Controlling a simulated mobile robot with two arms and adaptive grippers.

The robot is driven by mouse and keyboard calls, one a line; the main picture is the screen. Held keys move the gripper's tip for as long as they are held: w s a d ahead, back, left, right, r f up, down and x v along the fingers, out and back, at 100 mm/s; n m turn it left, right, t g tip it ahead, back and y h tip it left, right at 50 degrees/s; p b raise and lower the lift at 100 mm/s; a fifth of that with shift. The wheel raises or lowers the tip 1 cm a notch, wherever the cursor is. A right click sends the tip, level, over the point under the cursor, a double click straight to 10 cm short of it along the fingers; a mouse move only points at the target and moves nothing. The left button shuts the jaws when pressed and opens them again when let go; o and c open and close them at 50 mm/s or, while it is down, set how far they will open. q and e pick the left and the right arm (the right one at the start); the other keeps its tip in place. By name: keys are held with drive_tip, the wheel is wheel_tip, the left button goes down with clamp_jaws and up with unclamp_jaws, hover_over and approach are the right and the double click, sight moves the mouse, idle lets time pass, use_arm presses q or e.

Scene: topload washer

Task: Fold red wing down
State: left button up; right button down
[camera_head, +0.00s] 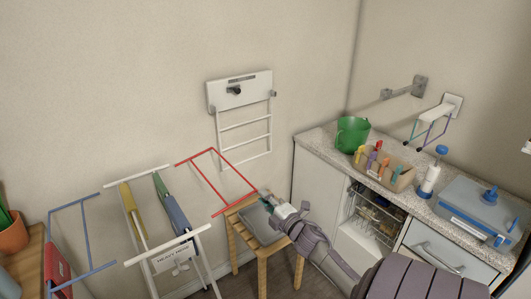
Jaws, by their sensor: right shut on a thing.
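The red wing (233,168), a thin red bar frame, sticks out to the right of a white drying rack (142,260) at about the height of the rack's top. My right gripper (264,196) is at the wing's near right corner, shut on its bar. The fingertips are small here and partly hidden by the gripper's own body. My left gripper is not in view.
A wooden stool (262,252) with a grey item on top stands right below my right gripper. The blue wing (76,204) spreads out left of the rack. Clothes hang on the rack. A counter (312,138) with a green bucket (352,134) is on the right.

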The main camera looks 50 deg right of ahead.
drive_tip(key=c, duration=1)
unclamp_jaws()
drive_tip(key=v, duration=1.2)
drive_tip(key=shift+s, duration=0.1)
drive_tip(key=s+a+f+m+g+y, duration=0.1)
drive_tip(key=s+a+f+m+g, duration=0.25)
drive_tip(key=f, duration=0.75)
drive_tip(key=s+a+f+m+g, duration=0.2)
drive_tip(key=a+f, duration=0.2)
drive_tip(key=f, duration=0.8)
drive_tip(key=s+a+f+m+g+y, duration=0.1)
drive_tip(key=s+a+f+m+g, duration=0.2)
drive_tip(key=f, duration=0.8)
drive_tip(key=s+a+f+m+g, duration=0.1)
drive_tip(key=s+a+f+g, duration=0.1)
drive_tip(key=s+a+f, duration=0.3)
drive_tip(key=s+a+f+m+g+y, duration=0.1)
drive_tip(key=s+a+f+g, duration=0.2)
drive_tip(key=s+a+f, duration=0.3)
drive_tip(key=s+a+f+m+g+y+b, duration=0.1)
drive_tip(key=s+a+f, duration=0.4)
drive_tip(key=s, duration=0.6)
drive_tip(key=shift+s+a+f+m+g, duration=0.15)
drive_tip(key=shift+m+g, duration=0.1)
drive_tip(key=shift+g, duration=0.25)
drive_tip(key=shift+s+a+f+m+g, duration=0.1)
drive_tip(key=shift+s+f+m+g, duration=0.1)
drive_tip(key=shift+g, duration=0.25)
